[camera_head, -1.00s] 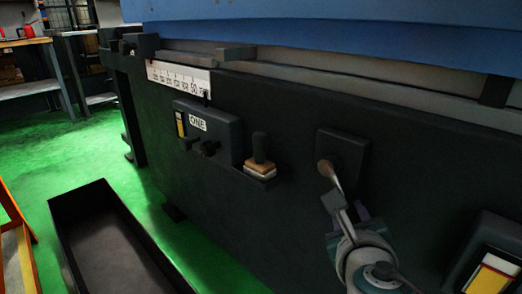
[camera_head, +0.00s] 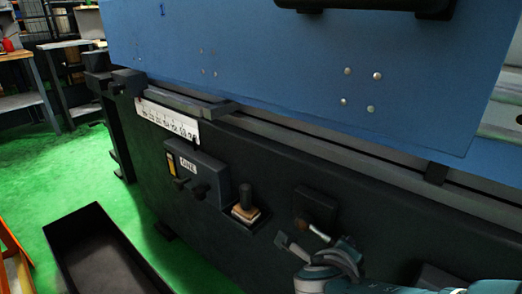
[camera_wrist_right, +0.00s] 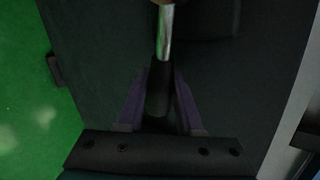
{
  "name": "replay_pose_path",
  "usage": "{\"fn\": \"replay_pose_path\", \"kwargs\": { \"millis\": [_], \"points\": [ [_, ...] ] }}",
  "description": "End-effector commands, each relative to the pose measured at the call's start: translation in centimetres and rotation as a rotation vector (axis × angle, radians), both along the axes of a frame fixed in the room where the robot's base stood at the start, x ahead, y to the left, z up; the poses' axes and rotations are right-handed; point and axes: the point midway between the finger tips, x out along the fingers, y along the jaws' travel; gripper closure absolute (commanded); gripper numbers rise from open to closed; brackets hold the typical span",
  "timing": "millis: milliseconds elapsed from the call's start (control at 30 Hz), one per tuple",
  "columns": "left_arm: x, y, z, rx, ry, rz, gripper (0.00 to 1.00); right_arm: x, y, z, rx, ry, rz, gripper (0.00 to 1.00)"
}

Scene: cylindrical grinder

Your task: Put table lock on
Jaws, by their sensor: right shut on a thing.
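The table lock looks to be the lever (camera_head: 317,232) on a dark square plate (camera_head: 316,205) on the machine's front, right of centre in the head view. Its metal shaft slants down to the right from a brownish hub. In the right wrist view the silver shaft (camera_wrist_right: 165,32) runs into a black grip (camera_wrist_right: 159,92) between the purple fingers. My right gripper (camera_head: 304,250) is shut on this grip, which is largely hidden in the head view. My left gripper is not in view.
A control box (camera_head: 197,172) with knobs and a stubby upright handle (camera_head: 245,198) on a small ledge lie left of the lever. The blue table guard (camera_head: 290,70) overhangs above. A dark open tray (camera_head: 97,255) stands on the green floor (camera_head: 60,180) at left.

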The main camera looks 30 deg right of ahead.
Motion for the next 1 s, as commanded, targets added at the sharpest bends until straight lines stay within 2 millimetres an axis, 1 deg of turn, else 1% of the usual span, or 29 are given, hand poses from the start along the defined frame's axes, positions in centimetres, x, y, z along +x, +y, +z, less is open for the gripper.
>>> {"fn": "replay_pose_path", "kwargs": {
  "millis": [33,167,667,700,933,967,1000],
  "points": [
    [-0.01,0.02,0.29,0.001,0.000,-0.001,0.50,0.08,-0.02,0.37,-0.006,0.010,0.001,1.00],
    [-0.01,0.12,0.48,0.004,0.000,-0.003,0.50,0.01,-0.04,0.48,-0.015,0.032,0.000,1.00],
    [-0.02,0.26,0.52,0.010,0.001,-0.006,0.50,-0.07,-0.06,0.44,-0.019,0.045,-0.001,1.00],
    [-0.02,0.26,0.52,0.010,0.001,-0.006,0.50,-0.08,-0.06,0.43,-0.019,0.045,-0.001,0.64],
    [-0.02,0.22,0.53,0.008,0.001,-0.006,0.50,-0.08,-0.04,0.41,-0.018,0.045,-0.001,0.38],
    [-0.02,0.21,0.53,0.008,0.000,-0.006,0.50,-0.08,-0.04,0.41,-0.018,0.045,-0.001,0.35],
    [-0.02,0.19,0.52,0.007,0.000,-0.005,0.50,-0.08,-0.04,0.41,-0.018,0.045,-0.001,0.35]
  ]
}}
